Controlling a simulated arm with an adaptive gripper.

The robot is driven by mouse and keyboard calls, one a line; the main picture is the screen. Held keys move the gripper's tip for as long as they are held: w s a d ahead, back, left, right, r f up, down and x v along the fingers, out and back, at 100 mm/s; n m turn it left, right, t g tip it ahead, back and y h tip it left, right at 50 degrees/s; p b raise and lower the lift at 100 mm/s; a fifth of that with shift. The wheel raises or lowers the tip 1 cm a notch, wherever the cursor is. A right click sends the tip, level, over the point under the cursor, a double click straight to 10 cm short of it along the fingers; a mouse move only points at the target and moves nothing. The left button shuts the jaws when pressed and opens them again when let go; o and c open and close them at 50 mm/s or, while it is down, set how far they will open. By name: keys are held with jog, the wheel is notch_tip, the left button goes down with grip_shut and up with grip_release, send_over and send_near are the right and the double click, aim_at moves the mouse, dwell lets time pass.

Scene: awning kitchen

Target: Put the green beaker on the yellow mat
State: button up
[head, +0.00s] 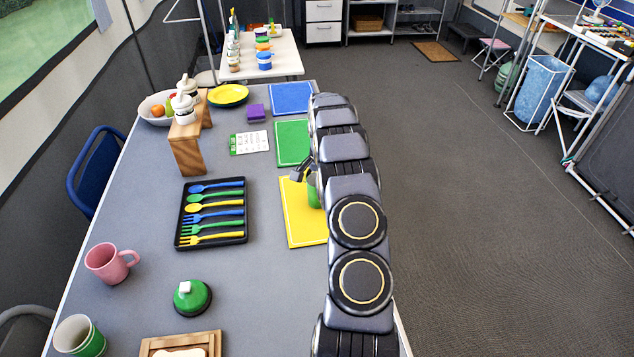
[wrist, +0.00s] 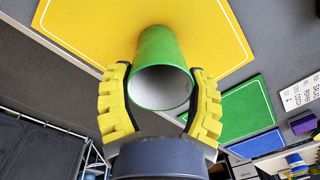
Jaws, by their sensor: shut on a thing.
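The green beaker (wrist: 158,45), with a pale inside, is between the two yellow fingers of my gripper (wrist: 158,73), which is shut on it. In the head view, part of the beaker (head: 314,195) shows beside my arm, over the yellow mat (head: 300,222); my arm hides the rest. The yellow mat also shows in the wrist view (wrist: 90,25), behind the beaker. The beaker's open mouth faces the wrist camera. I cannot tell whether its base touches the mat.
A green mat (head: 291,145) and a blue mat (head: 291,97) lie beyond the yellow one. A black cutlery tray (head: 183,240) is to the left. A green-lidded item (head: 192,298), a pink mug (head: 108,262) and a green-and-white cup (head: 80,337) stand nearer. The table's right edge is close.

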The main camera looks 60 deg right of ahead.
jog(key=shift+f, duration=0.15)
jog(key=o, duration=1.1)
